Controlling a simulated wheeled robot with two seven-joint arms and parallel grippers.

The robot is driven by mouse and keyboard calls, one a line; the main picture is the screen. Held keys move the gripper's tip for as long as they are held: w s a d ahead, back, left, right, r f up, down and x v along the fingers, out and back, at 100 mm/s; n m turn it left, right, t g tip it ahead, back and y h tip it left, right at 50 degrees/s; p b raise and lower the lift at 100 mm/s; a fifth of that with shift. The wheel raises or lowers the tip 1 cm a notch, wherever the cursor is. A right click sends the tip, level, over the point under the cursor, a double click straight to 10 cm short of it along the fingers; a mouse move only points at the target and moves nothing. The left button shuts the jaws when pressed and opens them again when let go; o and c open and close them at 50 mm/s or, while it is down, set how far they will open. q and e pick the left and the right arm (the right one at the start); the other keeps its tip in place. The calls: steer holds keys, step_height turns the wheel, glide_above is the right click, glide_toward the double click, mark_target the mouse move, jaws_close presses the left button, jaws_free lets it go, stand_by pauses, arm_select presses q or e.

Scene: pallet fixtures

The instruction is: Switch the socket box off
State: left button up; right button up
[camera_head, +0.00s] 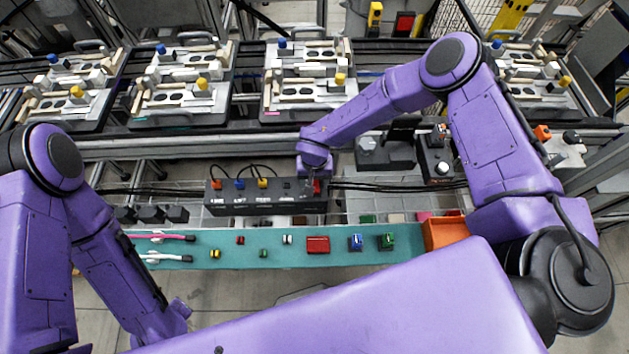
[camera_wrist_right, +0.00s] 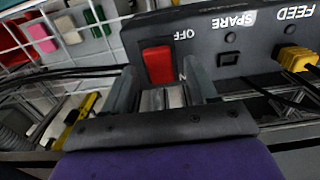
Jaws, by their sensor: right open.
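In the wrist view the red switch (camera_wrist_right: 158,62) sits beside the upside-down OFF label, with SPARE and FEED further right on the socket box (camera_wrist_right: 215,50). My right gripper (camera_wrist_right: 161,82) is open, its fingers on either side of the switch's near end; contact cannot be told. Which way the rocker is tilted is unclear. My left gripper is not visible.
The teal mat (camera_head: 330,260) in front holds small coloured parts and two cables. An orange bin (camera_head: 445,231) stands at its right end. Dark cables run from the box to both sides. Pallet fixtures (camera_head: 310,85) line the conveyor behind. A yellow plug (camera_wrist_right: 298,58) sits at FEED.

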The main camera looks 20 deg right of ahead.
mark_target(315, 185)
step_height(315, 185, up, 10)
steer(key=b, duration=0.2)
steer(key=shift+f, duration=0.1)
stand_by(0.3)
